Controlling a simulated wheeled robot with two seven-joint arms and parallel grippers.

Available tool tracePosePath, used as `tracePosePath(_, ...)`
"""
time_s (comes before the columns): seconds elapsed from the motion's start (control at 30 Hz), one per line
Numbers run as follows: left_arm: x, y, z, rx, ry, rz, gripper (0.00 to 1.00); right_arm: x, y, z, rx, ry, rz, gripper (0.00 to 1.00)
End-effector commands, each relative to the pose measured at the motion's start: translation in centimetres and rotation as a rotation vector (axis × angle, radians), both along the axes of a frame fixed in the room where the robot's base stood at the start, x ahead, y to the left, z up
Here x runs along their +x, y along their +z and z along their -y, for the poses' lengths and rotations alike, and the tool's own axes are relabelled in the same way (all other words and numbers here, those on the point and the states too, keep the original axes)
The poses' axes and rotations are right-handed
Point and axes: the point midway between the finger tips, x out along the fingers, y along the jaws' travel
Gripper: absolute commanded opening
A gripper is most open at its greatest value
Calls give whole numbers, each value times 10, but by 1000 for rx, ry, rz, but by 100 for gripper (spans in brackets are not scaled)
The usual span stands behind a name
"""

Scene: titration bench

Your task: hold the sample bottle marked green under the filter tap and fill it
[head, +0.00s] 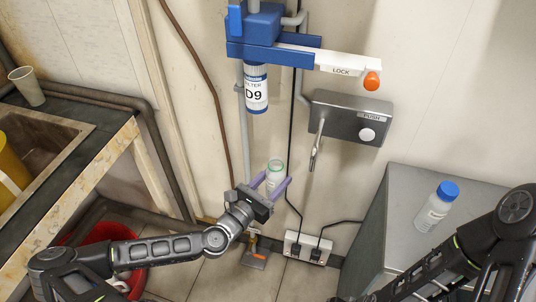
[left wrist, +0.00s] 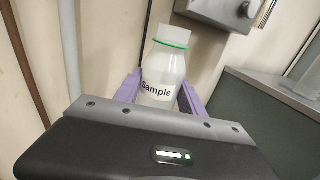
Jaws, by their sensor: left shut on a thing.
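The sample bottle with the green ring (head: 274,174) is white and translucent; its "Sample" label shows in the left wrist view (left wrist: 157,88). My left gripper (head: 270,188) is shut on it with purple fingers and holds it roughly upright, clear of the floor. The filter cartridge marked D9 (head: 257,92) hangs higher and slightly left of the bottle. A thin steel spout (head: 318,148) comes down from a grey box with a PUSH button (head: 367,134); its tip is right of the bottle's mouth. No stream of water shows. My right gripper is out of view.
A blue bracket (head: 262,50) carries a white LOCK lever with an orange knob (head: 372,81). A blue-capped bottle (head: 438,206) stands on the grey cabinet (head: 400,187) at right, near my right arm. A sink counter (head: 90,160) is at left. A socket (head: 306,247) with cables sits low on the wall.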

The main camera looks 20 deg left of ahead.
Motion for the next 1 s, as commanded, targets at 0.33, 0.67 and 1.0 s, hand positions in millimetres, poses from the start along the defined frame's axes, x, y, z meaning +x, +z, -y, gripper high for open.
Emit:
tracePosePath(0.33,-31,-33,27,-7,-220,3,7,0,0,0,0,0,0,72)
tracePosePath(0.67,-92,-51,68,4,-570,-1,7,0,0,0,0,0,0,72)
tracePosePath(1.0,-175,-20,93,2,-925,0,7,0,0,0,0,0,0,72)
